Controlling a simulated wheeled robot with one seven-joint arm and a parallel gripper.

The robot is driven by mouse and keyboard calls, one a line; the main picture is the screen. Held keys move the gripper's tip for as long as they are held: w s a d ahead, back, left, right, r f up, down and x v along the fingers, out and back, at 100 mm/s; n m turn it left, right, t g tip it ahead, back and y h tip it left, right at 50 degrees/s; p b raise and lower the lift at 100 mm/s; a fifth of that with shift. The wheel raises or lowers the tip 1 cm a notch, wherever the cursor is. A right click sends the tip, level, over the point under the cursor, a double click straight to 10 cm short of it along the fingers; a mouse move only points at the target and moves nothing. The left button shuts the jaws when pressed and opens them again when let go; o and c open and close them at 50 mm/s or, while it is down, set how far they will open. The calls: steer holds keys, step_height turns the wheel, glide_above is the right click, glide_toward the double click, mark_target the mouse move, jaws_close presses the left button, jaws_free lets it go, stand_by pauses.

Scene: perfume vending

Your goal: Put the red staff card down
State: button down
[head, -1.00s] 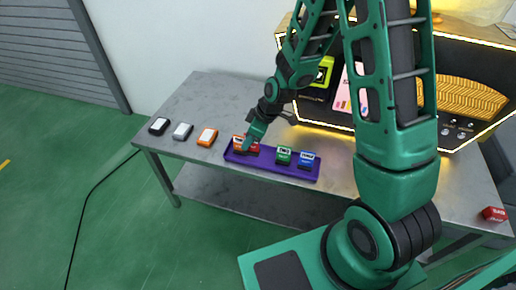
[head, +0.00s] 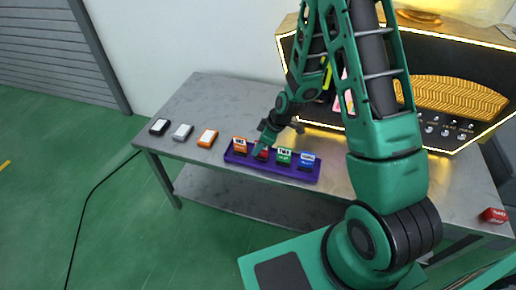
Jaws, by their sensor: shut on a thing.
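The red staff card (head: 262,155) shows as a small red piece under my gripper (head: 263,149), at the purple tray (head: 272,168) on the table. My gripper is shut on it; the fingers and arm hide much of both. The card sits between an orange piece (head: 240,146) and a green piece (head: 284,155), in line with them. A blue piece (head: 307,160) stands at the tray's right end. I cannot tell whether the card touches the tray floor.
A red block (head: 494,215) lies at the far right. A lit vending machine (head: 455,85) stands behind, partly hidden by my arm.

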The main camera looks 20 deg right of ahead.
steer(key=shift+f, duration=0.15)
steer(key=c, duration=1.9)
jaws_free()
steer(key=v, duration=1.2)
steer(key=shift+r, duration=0.2)
